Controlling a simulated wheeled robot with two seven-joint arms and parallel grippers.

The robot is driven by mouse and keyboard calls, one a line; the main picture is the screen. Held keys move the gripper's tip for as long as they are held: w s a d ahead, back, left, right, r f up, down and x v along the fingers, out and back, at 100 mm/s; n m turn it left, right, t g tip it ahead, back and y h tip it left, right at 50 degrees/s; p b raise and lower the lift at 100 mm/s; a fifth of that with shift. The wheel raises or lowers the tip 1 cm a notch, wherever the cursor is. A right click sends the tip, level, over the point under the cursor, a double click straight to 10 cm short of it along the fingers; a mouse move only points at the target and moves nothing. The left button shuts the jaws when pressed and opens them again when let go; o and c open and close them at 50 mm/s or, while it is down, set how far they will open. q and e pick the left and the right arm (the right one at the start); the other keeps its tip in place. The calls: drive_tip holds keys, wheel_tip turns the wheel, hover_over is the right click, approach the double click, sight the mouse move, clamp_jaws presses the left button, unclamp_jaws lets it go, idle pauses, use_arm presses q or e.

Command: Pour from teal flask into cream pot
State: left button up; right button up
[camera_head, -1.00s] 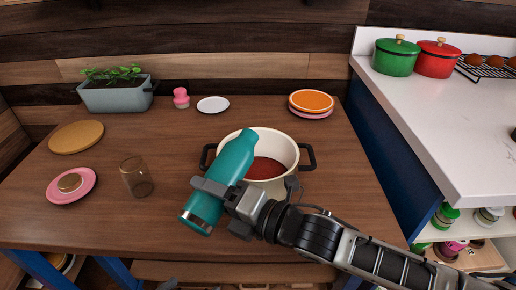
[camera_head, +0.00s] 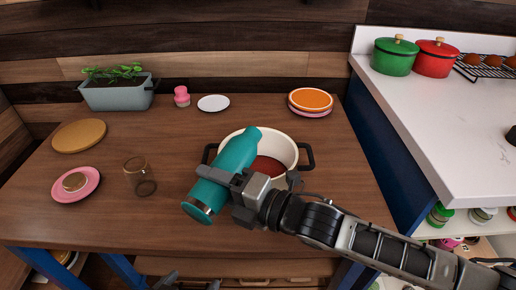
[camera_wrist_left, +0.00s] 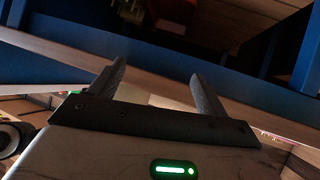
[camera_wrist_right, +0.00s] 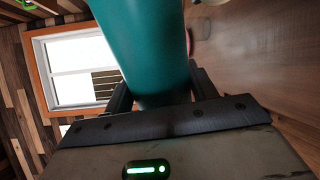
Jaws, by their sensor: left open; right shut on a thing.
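The teal flask (camera_head: 228,168) is held by my right gripper (camera_head: 230,184), which is shut around its body. The flask is tilted, its top end up and to the right, over the near left rim of the cream pot (camera_head: 284,142). The pot stands on the table, with dark handles and red contents inside. In the right wrist view the flask (camera_wrist_right: 145,50) fills the space between the fingers. My left gripper (camera_head: 188,284) is low at the bottom edge of the head view. In the left wrist view its fingers (camera_wrist_left: 158,88) are apart with nothing between them.
On the wooden table (camera_head: 100,215) stand a clear glass (camera_head: 140,178), a pink plate (camera_head: 90,184), a tan round board (camera_head: 79,136), a planter (camera_head: 118,97), a pink bottle (camera_head: 181,97), a white plate (camera_head: 213,103) and orange-topped plates (camera_head: 311,101). A white counter (camera_head: 450,130) is at right.

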sight(228, 170)
use_arm(q)
drive_tip(key=shift+s+p, duration=0.15)
drive_tip(key=shift+p, duration=0.25)
use_arm(e)
drive_tip(key=shift+r+m, duration=0.3)
drive_tip(key=shift+m, duration=0.1)
use_arm(q)
drive_tip(key=shift+a+r, duration=0.1)
drive_tip(key=shift+r, duration=0.05)
use_arm(e)
drive_tip(key=shift+r+m, duration=0.15)
drive_tip(key=shift+m, duration=0.15)
use_arm(q)
drive_tip(key=shift+s+a+r+p, duration=0.1)
drive_tip(key=shift+r+p, duration=0.05)
drive_tip(key=shift+p, duration=0.8)
use_arm(e)
drive_tip(key=shift+w+d+r+m, duration=0.1)
drive_tip(key=shift+w+r+m, duration=0.15)
drive_tip(key=shift+m, duration=0.55)
idle(0.3)
use_arm(q)
drive_tip(key=shift+a+r+p, duration=0.1)
drive_tip(key=shift+r+p, duration=0.15)
drive_tip(key=shift+p, duration=0.25)
use_arm(e)
drive_tip(key=shift+w+r+m, duration=0.1)
drive_tip(key=shift+r+m, duration=0.2)
drive_tip(key=shift+r, duration=0.15)
